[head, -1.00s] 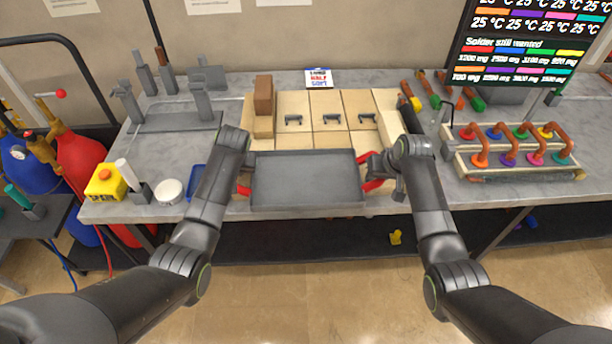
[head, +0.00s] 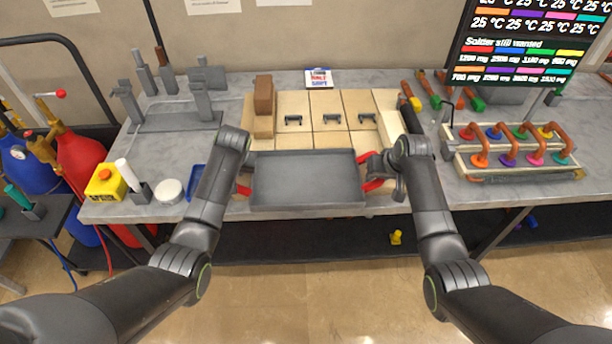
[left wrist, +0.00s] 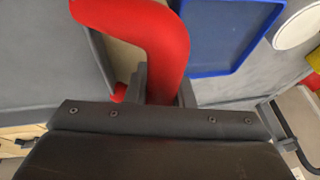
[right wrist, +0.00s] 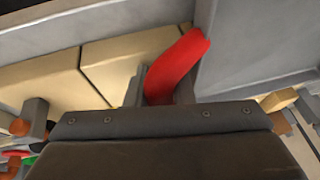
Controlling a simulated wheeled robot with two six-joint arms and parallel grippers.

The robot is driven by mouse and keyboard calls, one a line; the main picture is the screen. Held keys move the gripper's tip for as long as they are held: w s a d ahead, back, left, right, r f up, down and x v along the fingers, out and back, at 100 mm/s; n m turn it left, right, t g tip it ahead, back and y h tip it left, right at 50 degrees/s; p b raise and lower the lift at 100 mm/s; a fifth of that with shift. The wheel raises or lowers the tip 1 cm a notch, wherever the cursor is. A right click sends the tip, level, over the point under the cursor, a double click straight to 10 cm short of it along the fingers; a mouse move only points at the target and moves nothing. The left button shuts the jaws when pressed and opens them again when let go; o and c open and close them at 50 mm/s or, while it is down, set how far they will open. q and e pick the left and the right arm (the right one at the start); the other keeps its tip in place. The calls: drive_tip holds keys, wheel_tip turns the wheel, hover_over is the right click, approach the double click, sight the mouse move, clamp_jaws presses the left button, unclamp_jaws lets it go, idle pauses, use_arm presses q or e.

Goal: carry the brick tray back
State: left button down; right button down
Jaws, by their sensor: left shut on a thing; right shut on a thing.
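The brick tray (head: 306,180) is a flat grey tray with a raised rim and a red handle at each end. It is in front of the pale brick blocks, near the bench's front edge, and I see no bricks in it. My left gripper (left wrist: 160,95) is shut on the left red handle (left wrist: 150,40). My right gripper (right wrist: 165,95) is shut on the right red handle (right wrist: 180,65), which also shows in the head view (head: 374,184). The left gripper is mostly hidden behind its arm in the head view. I cannot tell whether the tray touches the bench.
Pale blocks (head: 328,107) with black handles lie behind the tray, with a brown brick stack (head: 264,97) at their left. A blue tray (head: 196,183), a white round lid (head: 169,191) and a yellow button box (head: 105,183) stand left. A rack of orange-handled tubes (head: 515,160) stands right.

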use_arm(q)
drive_tip(key=shift+w+r, duration=0.15)
drive_tip(key=shift+r, duration=0.05)
use_arm(e)
drive_tip(key=shift+w+r, duration=0.15)
drive_tip(key=shift+r, duration=0.05)
